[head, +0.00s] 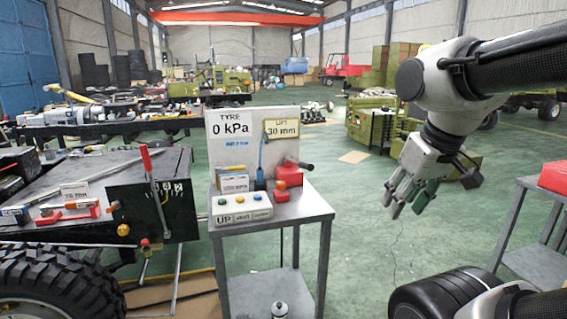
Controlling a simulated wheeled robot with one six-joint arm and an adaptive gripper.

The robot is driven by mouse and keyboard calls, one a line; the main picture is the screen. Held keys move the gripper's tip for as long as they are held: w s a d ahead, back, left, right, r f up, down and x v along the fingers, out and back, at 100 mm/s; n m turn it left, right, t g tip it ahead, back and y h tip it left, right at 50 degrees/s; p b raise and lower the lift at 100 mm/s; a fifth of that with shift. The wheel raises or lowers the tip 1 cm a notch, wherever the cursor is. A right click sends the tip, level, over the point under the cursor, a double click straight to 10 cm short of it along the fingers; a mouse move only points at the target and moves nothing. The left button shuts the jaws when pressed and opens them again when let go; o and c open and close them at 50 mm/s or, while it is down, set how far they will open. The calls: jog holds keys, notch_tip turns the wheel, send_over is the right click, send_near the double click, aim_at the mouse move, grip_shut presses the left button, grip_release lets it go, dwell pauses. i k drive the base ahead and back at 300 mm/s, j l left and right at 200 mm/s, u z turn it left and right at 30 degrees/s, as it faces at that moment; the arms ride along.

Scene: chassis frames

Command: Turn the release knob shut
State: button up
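A grey cart (309,206) in the middle carries a panel (222,152) reading TYRE 0 kPa and LIFT 30 mm. On the cart stand a red block with a dark handle (305,167), a small red block with an orange-red round knob (281,186), and a white button box (241,208). A small red knob (145,242) also shows low on the dark chassis at the left. I cannot tell which is the release knob, or its turn position. My gripper (409,208) hangs in the air right of the cart, apart from it, fingers spread and empty.
A chassis with a red lever (146,158) and a large tyre (55,287) fills the left. A table with a red box (553,178) stands at the right edge. Green floor (365,235) lies clear between cart and table.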

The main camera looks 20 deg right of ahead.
aim_at(281, 185)
jog(key=i+j, duration=0.9)
jog(key=i, duration=0.2)
jog(key=l+z, duration=0.05)
